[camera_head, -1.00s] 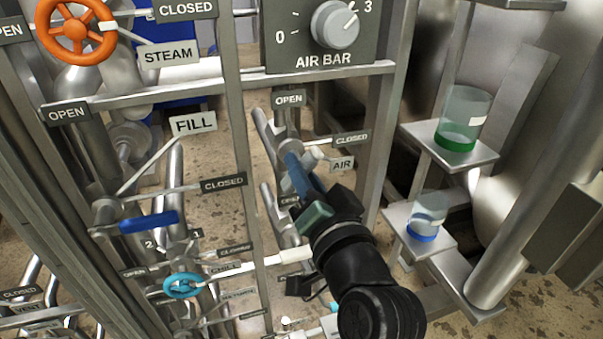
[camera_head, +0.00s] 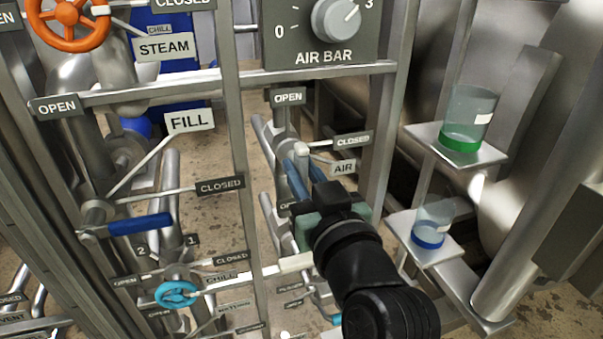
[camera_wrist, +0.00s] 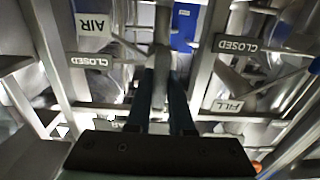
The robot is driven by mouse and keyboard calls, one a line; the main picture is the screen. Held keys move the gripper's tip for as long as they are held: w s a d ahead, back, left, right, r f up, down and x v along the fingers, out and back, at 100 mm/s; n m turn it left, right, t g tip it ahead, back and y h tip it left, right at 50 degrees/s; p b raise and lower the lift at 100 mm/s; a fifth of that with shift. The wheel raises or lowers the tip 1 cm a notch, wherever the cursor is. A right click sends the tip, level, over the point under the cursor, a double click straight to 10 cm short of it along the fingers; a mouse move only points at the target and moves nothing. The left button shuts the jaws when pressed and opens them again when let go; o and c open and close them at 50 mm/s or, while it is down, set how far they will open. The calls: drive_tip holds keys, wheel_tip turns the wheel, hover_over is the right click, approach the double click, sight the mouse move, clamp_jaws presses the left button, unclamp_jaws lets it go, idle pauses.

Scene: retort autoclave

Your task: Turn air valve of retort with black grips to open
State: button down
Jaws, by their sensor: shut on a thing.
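The air valve's pale grey handle (camera_head: 302,152) sits behind the frame, below the OPEN plate (camera_head: 288,97) and left of the CLOSED plate (camera_head: 353,140) and AIR plate (camera_head: 343,167). My gripper (camera_head: 299,172) reaches it from the lower right, its bluish fingers on both sides of the handle. In the wrist view, my gripper (camera_wrist: 161,85) has the grey handle (camera_wrist: 161,60) between its two fingers; it is shut on it. The AIR plate (camera_wrist: 93,25) shows at upper left there. The handle's gripped part is partly hidden, and no black grips show on it.
The AIR BAR dial (camera_head: 336,19) is above. A blue lever (camera_head: 140,224), a cyan wheel (camera_head: 177,294) and an orange wheel (camera_head: 68,24) are at left. Two shelves with a green-based beaker (camera_head: 468,120) and a blue-based beaker (camera_head: 433,222) stand close at right. Metal posts flank my arm.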

idle(0.4)
drive_tip(key=c, duration=0.8)
unclamp_jaws()
drive_tip(key=v, duration=1.3)
drive_tip(key=shift+p, duration=0.45)
